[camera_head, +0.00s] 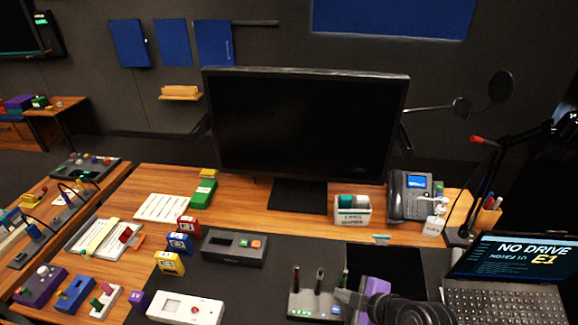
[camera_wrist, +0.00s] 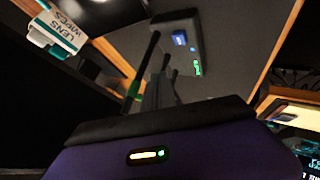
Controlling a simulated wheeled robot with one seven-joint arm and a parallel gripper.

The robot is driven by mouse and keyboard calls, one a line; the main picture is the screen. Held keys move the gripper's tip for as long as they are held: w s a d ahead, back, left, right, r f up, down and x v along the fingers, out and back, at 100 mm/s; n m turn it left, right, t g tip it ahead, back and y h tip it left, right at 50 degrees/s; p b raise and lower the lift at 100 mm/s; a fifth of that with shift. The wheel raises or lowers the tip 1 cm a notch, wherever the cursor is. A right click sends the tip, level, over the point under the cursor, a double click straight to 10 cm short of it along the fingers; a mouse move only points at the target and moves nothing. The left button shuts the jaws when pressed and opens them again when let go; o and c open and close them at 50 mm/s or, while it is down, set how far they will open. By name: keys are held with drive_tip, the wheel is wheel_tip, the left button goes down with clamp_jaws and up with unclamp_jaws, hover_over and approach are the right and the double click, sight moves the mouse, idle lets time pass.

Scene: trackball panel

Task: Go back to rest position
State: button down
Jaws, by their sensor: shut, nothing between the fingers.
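My gripper (camera_head: 348,298) is at the lower middle of the head view, low over the front of the desk. It is shut and holds nothing. It is dark and stands out poorly against the dark mat. In the wrist view a purple casing (camera_wrist: 190,155) with a small lit yellow and green strip fills the bottom. I cannot tell whether the gripper touches anything.
A lever panel (camera_head: 303,304) with upright levers stands just left of my gripper. A laptop (camera_head: 505,290) is to the right. A large monitor (camera_head: 302,125), a desk phone (camera_head: 411,195) and a lens wipes box (camera_head: 352,215) stand behind. Several small devices crowd the left.

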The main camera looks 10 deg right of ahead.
drive_tip(key=s+d+f+m+t+h, duration=0.1)
drive_tip(key=s+d+m+h, duration=0.15)
drive_tip(key=s, duration=0.65)
drive_tip(key=s+d+f+m+t+h, duration=0.1)
drive_tip(key=s+d+m+t, duration=0.2)
drive_tip(key=s, duration=0.5)
drive_tip(key=s+a+r+m+t, duration=0.1)
drive_tip(key=s+a+r+m, duration=0.2)
drive_tip(key=s+r, duration=0.5)
drive_tip(key=s+a+r+m+t+b, duration=0.1)
drive_tip(key=s+a+r+m, duration=0.2)
drive_tip(key=s+r+m, duration=0.2)
drive_tip(key=s+r, duration=0.2)
drive_tip(key=s, duration=0.1)
drive_tip(key=shift+s+r, duration=0.35)
